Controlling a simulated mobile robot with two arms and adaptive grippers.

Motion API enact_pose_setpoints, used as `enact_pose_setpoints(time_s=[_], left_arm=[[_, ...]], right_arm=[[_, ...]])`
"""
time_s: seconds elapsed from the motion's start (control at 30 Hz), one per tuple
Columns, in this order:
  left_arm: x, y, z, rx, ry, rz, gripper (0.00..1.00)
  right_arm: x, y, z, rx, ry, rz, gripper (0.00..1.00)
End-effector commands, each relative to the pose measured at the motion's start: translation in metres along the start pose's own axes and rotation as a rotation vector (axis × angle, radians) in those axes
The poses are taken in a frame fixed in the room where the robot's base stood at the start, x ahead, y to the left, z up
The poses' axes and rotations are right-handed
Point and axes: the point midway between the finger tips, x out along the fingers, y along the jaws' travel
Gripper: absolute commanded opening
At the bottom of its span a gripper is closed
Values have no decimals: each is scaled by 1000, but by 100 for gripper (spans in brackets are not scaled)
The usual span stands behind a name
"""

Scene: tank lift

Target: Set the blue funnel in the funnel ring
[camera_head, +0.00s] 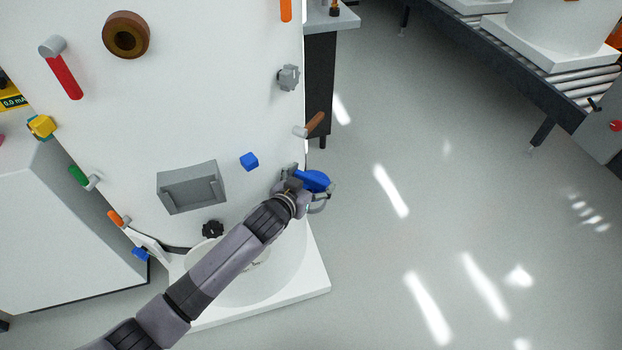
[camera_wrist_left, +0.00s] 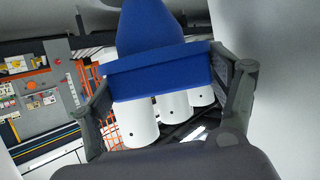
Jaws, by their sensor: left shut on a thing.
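The blue funnel (camera_head: 313,180) is at the right side of the large white tank (camera_head: 225,110) in the head view. My left gripper (camera_head: 306,187) is shut on it. In the left wrist view the funnel (camera_wrist_left: 158,70) fills the space between the two fingers, its wide blue rim across them and its body narrowing towards the top of the picture. A thin grey curved piece (camera_head: 318,209) shows just below the funnel and may be the funnel ring. The gripper partly hides it, so I cannot tell whether the funnel touches it. My right gripper is not in view.
The tank's wall carries a blue block (camera_head: 249,161), a grey bracket (camera_head: 190,187), a brown-handled valve (camera_head: 310,125) and a grey knob (camera_head: 288,77). A roller conveyor (camera_head: 540,85) stands at the upper right. The floor right of the tank is clear.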

Motion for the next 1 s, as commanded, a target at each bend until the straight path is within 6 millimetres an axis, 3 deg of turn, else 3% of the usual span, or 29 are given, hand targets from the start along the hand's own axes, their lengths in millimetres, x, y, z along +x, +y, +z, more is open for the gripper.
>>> enact_pose_setpoints(time_s=[1.0], left_arm=[[6, 1, 13, 0, 1, 1, 53]], right_arm=[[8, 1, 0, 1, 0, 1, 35]])
